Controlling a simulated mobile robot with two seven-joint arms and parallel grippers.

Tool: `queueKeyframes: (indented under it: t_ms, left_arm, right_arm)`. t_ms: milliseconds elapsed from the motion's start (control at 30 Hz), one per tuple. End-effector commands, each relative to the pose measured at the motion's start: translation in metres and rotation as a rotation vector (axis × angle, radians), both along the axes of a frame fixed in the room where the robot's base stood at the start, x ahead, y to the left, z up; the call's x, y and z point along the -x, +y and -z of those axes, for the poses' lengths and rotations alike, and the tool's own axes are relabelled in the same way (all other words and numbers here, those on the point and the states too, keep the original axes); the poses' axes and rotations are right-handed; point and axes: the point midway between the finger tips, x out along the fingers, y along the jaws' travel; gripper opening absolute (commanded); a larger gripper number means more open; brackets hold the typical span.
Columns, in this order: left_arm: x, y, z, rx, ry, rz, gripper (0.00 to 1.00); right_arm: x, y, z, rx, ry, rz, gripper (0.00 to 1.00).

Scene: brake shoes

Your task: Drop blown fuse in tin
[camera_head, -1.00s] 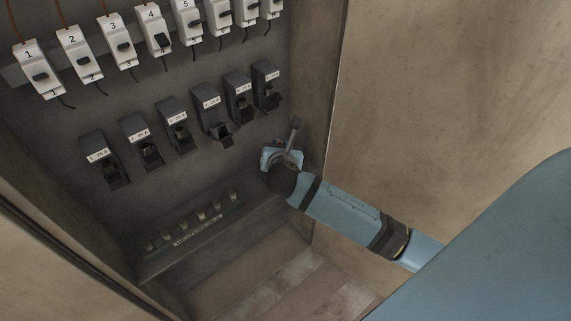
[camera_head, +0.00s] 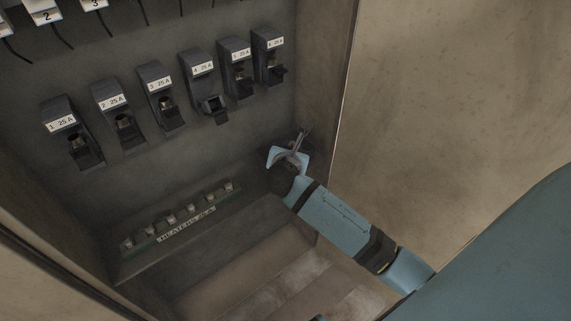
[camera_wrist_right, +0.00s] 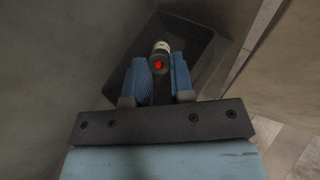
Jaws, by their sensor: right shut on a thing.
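My right gripper (camera_head: 302,136) is at the right side of the cabinet, near the corner with the side wall. Behind the fuse in that view is a dark rectangular open container (camera_wrist_right: 198,48), which seems to be the tin. The fuse appears over its opening; the height between them is hard to tell. My left gripper is not in view.
Several black 25 A fuse holders (camera_head: 161,97) line the back panel; holder four (camera_head: 212,103) has its carrier hanging out. Below, a rack labelled heaters (camera_head: 187,224) holds several small fuses. Breakers (camera_head: 46,15) are at top left. The side wall (camera_head: 326,90) is close to my right gripper.

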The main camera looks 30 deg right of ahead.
Motion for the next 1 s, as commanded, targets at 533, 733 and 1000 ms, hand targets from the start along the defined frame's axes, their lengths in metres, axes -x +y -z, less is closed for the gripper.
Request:
queueKeyframes:
  t_ms: [533, 733, 1000]
  left_arm:
    - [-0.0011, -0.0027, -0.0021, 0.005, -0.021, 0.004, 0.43]
    - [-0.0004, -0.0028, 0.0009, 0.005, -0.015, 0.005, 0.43]
    - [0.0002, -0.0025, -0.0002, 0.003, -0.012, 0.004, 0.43]
  right_arm:
    - [-0.0001, 0.0, 0.0064, 0.0, 0.0, -0.001, 0.4]
    - [-0.0001, -0.0001, 0.0065, 0.0, 0.0, -0.001, 0.52]
    - [0.0077, 0.0073, 0.0017, -0.001, 0.001, -0.003, 0.52]
